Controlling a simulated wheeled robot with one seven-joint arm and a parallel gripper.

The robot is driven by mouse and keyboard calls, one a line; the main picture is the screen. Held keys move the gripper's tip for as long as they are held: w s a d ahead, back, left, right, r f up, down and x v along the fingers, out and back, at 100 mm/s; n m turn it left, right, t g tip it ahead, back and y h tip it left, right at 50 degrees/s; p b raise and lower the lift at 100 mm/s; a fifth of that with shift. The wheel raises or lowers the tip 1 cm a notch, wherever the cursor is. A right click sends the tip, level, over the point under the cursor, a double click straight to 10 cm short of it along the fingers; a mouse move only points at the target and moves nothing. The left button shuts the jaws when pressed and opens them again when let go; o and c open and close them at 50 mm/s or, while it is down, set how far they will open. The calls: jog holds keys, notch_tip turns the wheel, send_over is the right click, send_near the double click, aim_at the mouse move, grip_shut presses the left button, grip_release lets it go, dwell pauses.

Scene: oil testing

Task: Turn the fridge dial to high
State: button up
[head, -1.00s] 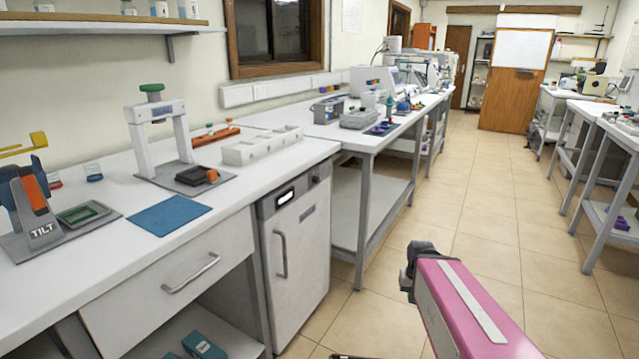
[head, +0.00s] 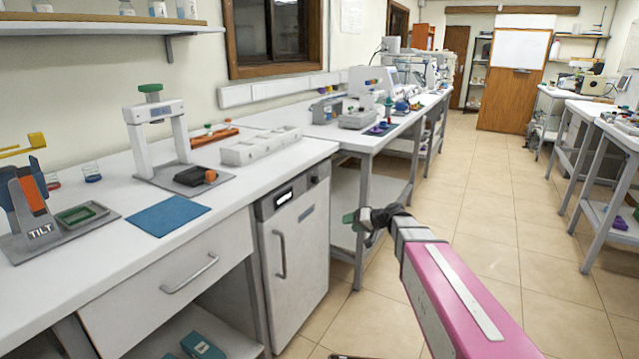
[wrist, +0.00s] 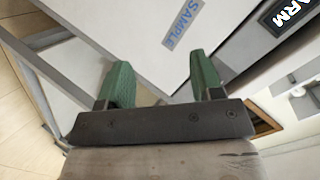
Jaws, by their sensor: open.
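The small white fridge (head: 305,262) stands under the bench end, with a vertical handle (head: 281,254) on its door. Its top panel carries a lit display (head: 284,197) and a small dark knob (head: 315,179), apparently the dial; its setting is too small to read. In the wrist view, a grey SAMPLE label (wrist: 183,24) and part of the display (wrist: 289,12), reading "ARM", show on the fridge front; the dial is not visible there. My gripper (head: 350,218) is right of the fridge, apart from it. Its green fingers (wrist: 162,82) are open and empty.
The white bench (head: 235,175) extends above the fridge, with a blue mat (head: 168,216) and a white rack (head: 260,146) on it. A grey-legged table (head: 364,215) stands just beyond the fridge. The tiled floor (head: 490,215) to the right is clear.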

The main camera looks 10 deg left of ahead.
aim_at(318, 181)
jog(key=w+a+r+t+y, duration=0.3)
jog(key=w+a+r+y, duration=0.15)
jog(key=w+r, duration=0.5)
jog(key=x, duration=1)
jog(key=shift+a+r, duration=0.3)
jog(key=shift+a, duration=0.05)
jog(key=c, duration=0.9)
